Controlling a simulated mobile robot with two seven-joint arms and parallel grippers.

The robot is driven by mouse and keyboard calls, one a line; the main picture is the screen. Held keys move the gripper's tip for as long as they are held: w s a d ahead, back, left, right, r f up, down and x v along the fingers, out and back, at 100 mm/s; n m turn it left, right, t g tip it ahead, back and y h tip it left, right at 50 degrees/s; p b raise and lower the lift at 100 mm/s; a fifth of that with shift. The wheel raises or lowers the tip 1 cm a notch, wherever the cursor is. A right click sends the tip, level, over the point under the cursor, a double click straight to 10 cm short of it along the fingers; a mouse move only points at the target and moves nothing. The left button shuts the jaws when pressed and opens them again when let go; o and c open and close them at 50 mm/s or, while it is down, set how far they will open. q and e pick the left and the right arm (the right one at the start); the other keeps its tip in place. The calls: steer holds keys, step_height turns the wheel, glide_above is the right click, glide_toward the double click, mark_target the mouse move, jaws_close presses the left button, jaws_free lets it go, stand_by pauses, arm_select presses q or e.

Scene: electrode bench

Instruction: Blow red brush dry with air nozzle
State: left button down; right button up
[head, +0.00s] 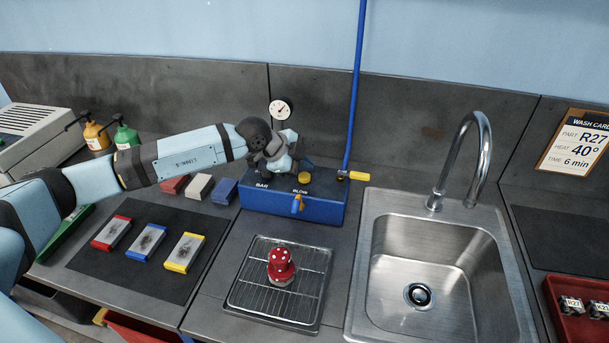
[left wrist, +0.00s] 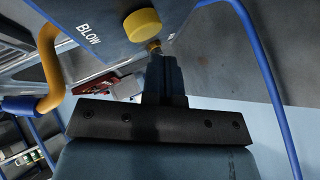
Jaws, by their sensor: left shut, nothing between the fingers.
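The red brush (head: 281,262), with white-dotted red top, stands on a wire rack (head: 247,300) in front of the blue air box. The orange air nozzle (head: 297,205) sticks out of the box's front above the rack; it shows as a bent tube in the left wrist view (left wrist: 50,70). A yellow knob (head: 305,178) sits on the box top beside the word BLOW. My left gripper (left wrist: 155,50) is shut and empty, its tips right by the knob (left wrist: 142,25); whether they touch is unclear. My right gripper is not in view.
The blue box (head: 270,205) carries a gauge (head: 281,110) and a blue hose (head: 356,80). A steel sink (head: 440,255) with a tall tap lies to the right. Colored blocks lie on a dark mat (head: 140,273) to the left, below my arm.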

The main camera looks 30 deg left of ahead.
mark_target(304, 177)
arm_select(q)
steer(key=shift+f, duration=0.15)
steer(key=shift+f, duration=0.3)
steer(key=shift+f+b, duration=0.35)
steer(key=shift+f, duration=0.25)
stand_by(1.0)
steer(key=shift+r, duration=0.1)
steer(key=shift+r+p, duration=0.8)
steer(key=shift+r, duration=0.15)
step_height(304, 177, up, 5)
steer(key=p, duration=0.4)
stand_by(0.6)
